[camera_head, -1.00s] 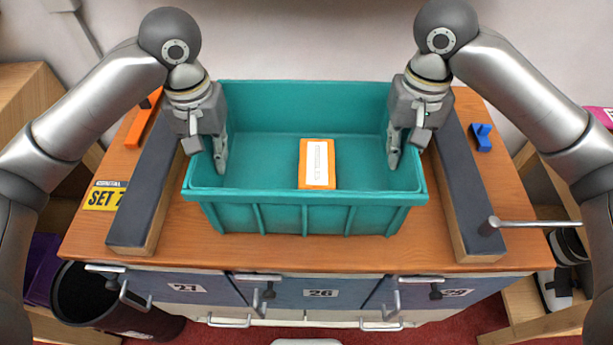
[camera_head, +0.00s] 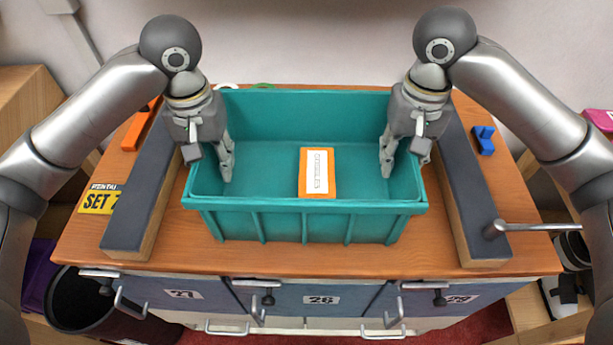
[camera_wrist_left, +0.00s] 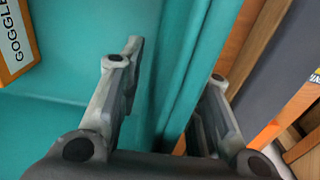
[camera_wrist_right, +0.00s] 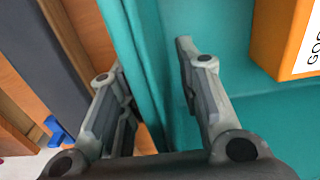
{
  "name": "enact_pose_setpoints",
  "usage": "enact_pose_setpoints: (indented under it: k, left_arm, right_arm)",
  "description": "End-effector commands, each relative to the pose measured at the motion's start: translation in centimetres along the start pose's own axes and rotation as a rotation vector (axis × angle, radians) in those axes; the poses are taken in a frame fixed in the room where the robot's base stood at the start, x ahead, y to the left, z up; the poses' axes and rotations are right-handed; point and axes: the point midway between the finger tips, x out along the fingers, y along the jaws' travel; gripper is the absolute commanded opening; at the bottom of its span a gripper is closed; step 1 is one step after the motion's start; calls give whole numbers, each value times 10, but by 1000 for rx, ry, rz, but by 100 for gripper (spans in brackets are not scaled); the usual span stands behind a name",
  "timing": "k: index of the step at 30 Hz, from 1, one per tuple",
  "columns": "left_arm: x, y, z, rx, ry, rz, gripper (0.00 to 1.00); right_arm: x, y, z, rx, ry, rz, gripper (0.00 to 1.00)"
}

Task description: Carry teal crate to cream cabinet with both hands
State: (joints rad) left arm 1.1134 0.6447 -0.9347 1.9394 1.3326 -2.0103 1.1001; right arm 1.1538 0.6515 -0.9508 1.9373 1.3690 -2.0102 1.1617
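The teal crate (camera_head: 330,225) stands level on the wooden top (camera_head: 300,262) of a cabinet with blue-grey drawers and a cream frame below. Inside it lies an orange box (camera_head: 330,193) with a white label. My left gripper (camera_head: 210,166) straddles the crate's left side wall, one finger inside and one outside. In the left wrist view its fingers (camera_wrist_left: 168,95) stand apart with space beside the wall. My right gripper (camera_head: 405,164) straddles the right side wall likewise. Its fingers (camera_wrist_right: 150,95) are also apart, and the inner one is clear of the wall.
Grey-topped rails flank the crate at left (camera_head: 145,195) and right (camera_head: 470,190). An orange item (camera_head: 140,125), a yellow SET card (camera_head: 98,198) and a blue piece (camera_head: 484,140) lie outside them. A dark bin (camera_head: 85,305) stands at lower left.

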Motion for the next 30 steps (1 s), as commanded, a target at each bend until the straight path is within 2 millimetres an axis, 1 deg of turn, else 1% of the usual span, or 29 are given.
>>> enact_pose_setpoints:
  k: [5, 15, 21, 27, 30]
  left_arm:
    - [-19, -1, -1, -1, 5, -1, 32]
    - [-70, -1, -1, -2, 5, -2, 32]
    - [-97, -1, -1, -2, 4, -2, 32]
    - [-113, -1, -1, -3, 2, -2, 32]
    - [-116, -1, 0, -2, 1, -1, 32]
  right_arm:
    - [0, 0, 0, 0, 0, 0, 32]
    - [0, 0, 0, 0, 0, 0, 32]
    - [0, 0, 0, 0, 0, 0, 32]
    - [0, 0, 0, 0, 0, 0, 32]
    - [-1, 0, 0, 0, 1, 0, 32]
